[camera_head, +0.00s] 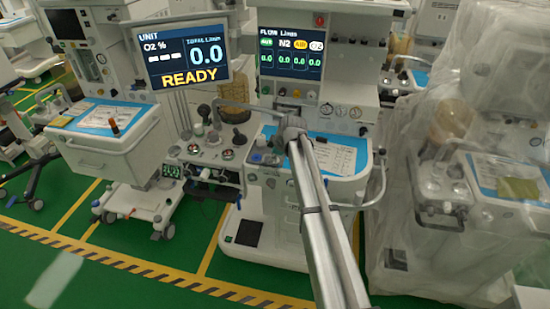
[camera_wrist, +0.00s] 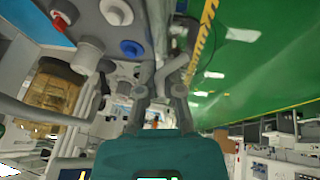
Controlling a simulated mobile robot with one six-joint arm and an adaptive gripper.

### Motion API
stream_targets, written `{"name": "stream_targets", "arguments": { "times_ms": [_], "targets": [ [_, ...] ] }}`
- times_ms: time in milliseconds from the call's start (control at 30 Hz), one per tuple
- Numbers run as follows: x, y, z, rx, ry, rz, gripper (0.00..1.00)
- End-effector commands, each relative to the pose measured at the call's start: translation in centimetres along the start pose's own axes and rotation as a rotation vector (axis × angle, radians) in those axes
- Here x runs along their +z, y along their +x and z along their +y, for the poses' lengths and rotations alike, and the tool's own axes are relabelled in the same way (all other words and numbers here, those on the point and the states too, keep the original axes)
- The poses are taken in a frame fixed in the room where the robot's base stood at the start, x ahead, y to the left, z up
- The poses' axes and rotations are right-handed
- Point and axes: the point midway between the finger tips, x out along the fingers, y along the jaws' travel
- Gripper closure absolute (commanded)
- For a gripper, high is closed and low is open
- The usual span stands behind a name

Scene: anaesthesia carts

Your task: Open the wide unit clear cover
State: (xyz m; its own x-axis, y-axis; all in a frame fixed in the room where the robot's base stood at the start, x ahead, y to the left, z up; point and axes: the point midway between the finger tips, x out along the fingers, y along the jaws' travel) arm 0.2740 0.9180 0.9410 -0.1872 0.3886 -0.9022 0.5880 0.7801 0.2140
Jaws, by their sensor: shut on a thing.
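My gripper (camera_head: 293,128) is at the front of the middle anaesthesia unit (camera_head: 345,118), level with its blue-topped work surface (camera_head: 340,158). In the wrist view its two fingers (camera_wrist: 160,92) close around a slim grey bar-like part (camera_wrist: 172,68); the grip point is partly hidden. A pale curved rail (camera_head: 250,113) runs from the left towards my gripper in the head view. A clear plastic sheet (camera_head: 420,190) drapes over the unit at the right, apart from my gripper. I cannot tell which clear part is the wide unit cover.
A cart with a blue-topped drawer box (camera_head: 105,140) stands at the left. A READY screen (camera_head: 180,62) and a flow screen (camera_head: 291,52) rise behind. Knobs and gauges (camera_head: 212,148) sit left of my gripper. The green floor (camera_head: 60,250) in front is clear, with a striped line.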

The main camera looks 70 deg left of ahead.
Motion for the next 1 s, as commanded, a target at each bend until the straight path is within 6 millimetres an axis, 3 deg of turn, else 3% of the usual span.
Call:
{"name": "stream_targets", "arguments": {
  "times_ms": [367,400,567,1000],
  "targets": [
    [-1.1,0.4,-0.4,-0.007,-0.015,-0.006,1.0],
    [-1.2,0.4,-0.4,-0.008,-0.016,-0.005,0.85],
    [-1.5,0.5,-0.5,-0.009,-0.018,-0.002,0.55],
    [-1.8,0.6,-0.5,-0.009,-0.019,0.002,0.55]
  ]
}}
